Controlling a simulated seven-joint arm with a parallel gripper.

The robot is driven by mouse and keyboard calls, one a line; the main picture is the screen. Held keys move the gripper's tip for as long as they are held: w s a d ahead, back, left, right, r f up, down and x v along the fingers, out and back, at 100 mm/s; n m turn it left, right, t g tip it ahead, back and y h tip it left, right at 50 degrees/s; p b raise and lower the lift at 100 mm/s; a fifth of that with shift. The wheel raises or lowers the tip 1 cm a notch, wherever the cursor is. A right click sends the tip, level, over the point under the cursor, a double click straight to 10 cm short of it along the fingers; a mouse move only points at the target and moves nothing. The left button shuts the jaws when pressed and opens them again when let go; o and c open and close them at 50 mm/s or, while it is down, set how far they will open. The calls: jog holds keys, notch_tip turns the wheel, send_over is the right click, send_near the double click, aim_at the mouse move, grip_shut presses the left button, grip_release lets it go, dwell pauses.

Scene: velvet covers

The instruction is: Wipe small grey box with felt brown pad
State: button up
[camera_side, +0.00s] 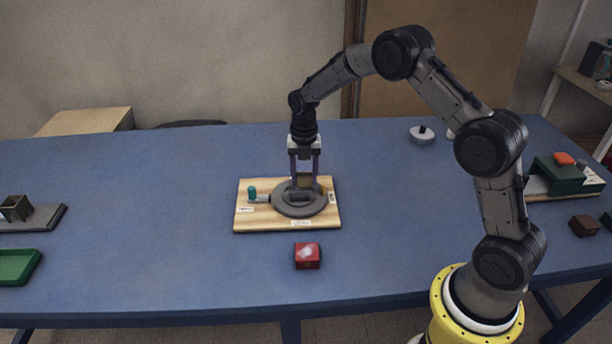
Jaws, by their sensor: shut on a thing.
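My gripper (304,178) points straight down over a wooden board in the middle of the table. Its fingers are shut on a small olive-brown block (304,181), just above or on a round grey disc (293,209); I cannot tell if the block touches it. Whether this block is the felt brown pad is unclear. A small dark grey piece (297,195) lies on the disc below the fingers, partly hidden. A red box (307,255) with a pale smudge on top stands in front of the board. I cannot make out a clear small grey box.
The wooden board (252,221) also carries a teal-capped piece (252,193). At left are a grey tray (42,219) with a brown open box (15,208) and a green tray (17,267). At right are a green block (558,176) and a dark brown block (584,225). Blue table is clear between.

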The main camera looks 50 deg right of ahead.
jog(key=w+a, duration=0.3)
jog(key=shift+w+a, duration=0.15)
jog(key=shift+w, duration=0.1)
jog(key=shift+s+d, duration=0.2)
jog(key=shift+d, duration=0.2)
jog(key=shift+s+d, duration=1.85)
jog(key=shift+s, duration=0.1)
jog(key=shift+w+a, duration=2.15)
jog(key=shift+w, duration=0.1)
notch_tip(320, 180, up, 8)
jog(key=shift+s, duration=0.1)
